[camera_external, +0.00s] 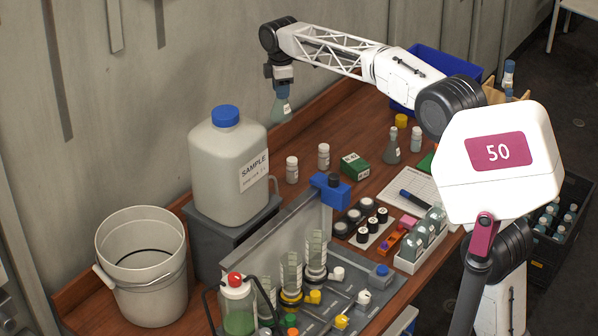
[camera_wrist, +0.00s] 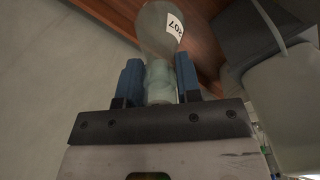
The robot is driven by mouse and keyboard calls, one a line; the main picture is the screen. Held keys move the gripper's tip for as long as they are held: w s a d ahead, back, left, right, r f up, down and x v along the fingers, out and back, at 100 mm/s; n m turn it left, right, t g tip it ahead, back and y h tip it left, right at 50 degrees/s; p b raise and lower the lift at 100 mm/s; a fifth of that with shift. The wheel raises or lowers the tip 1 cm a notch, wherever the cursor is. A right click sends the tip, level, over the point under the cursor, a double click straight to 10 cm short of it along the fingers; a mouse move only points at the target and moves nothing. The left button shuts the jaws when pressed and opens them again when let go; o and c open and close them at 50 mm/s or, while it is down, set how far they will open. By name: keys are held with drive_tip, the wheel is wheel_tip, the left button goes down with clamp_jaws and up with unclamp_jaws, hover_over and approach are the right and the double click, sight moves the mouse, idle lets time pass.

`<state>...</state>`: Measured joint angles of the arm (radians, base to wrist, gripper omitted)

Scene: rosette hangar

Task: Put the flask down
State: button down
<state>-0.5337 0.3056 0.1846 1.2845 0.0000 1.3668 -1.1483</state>
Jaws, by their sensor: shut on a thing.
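A glass flask (camera_external: 282,110) with greenish contents hangs neck-up from my gripper (camera_external: 281,88) in the external view, near the back wall. In the wrist view the flask (camera_wrist: 162,35) shows a white label reading "207", and the blue fingers of my gripper (camera_wrist: 160,82) are shut on its neck. In the external view the flask appears above the back edge of the wooden table (camera_external: 310,184); its exact height over the surface is hard to tell. A second, similar flask (camera_external: 391,150) stands on the table further right.
A large sample jug (camera_external: 222,170) with a blue cap stands on a grey box, left of the held flask. Two small white-capped bottles (camera_external: 292,170) and a green box (camera_external: 355,168) stand nearby. A white bucket (camera_external: 145,285) is at left. Some bare wood lies between the wall and the bottles.

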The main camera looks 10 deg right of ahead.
drive_tip(key=r, duration=0.5)
drive_tip(key=shift+s+a+r, duration=0.1)
drive_tip(key=shift+a+r, duration=0.05)
drive_tip(key=shift+a, duration=0.2)
drive_tip(key=s+a, duration=0.7)
drive_tip(key=a, duration=0.4)
drive_tip(key=s+a, duration=0.6)
drive_tip(key=a, duration=0.6)
drive_tip(key=s+a+n, duration=0.1)
drive_tip(key=s+a, duration=2.1)
drive_tip(key=s, duration=0.2)
wheel_tip(320, 180, down, 18)
drive_tip(key=shift+d, duration=0.15)
wheel_tip(320, 180, down, 6)
drive_tip(key=shift+f, duration=0.2)
drive_tip(key=shift+f, duration=1.8)
